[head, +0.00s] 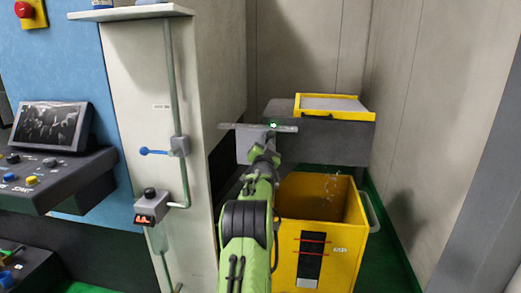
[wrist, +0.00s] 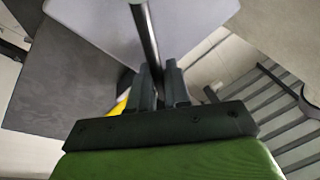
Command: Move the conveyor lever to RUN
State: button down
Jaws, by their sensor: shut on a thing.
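My gripper (wrist: 160,88) is shut on a thin dark rod (wrist: 149,40) in the wrist view, which I take to be the conveyor lever. The rod runs up between the fingers to the top edge, where a pale greenish end just shows. In the head view my green arm reaches forward to the dark grey conveyor housing (head: 335,138), and a small green tip (head: 273,125) shows just beyond my wrist. My fingers and most of the lever are hidden there behind my arm. I cannot read any RUN mark.
A yellow bin (head: 345,240) stands below the housing, right of my arm. A yellow-framed tray (head: 335,104) sits on top. At left are a pale cabinet (head: 140,75) with a blue-handled valve (head: 155,152) and a control console (head: 60,180). Walls close off the back and right.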

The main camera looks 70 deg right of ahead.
jog(key=shift+s+f+m+b, duration=0.25)
jog(key=shift+m+b, duration=0.05)
jog(key=shift+m, duration=0.2)
jog(key=shift+g, duration=0.4)
jog(key=c, duration=1.2)
grip_release()
jog(key=shift+s, duration=0.1)
jog(key=b+v, duration=0.1)
jog(key=v, duration=1.4)
jog(key=shift+s+a+f, duration=0.1)
jog(key=shift+a+f, duration=0.15)
jog(key=shift+a, duration=0.05)
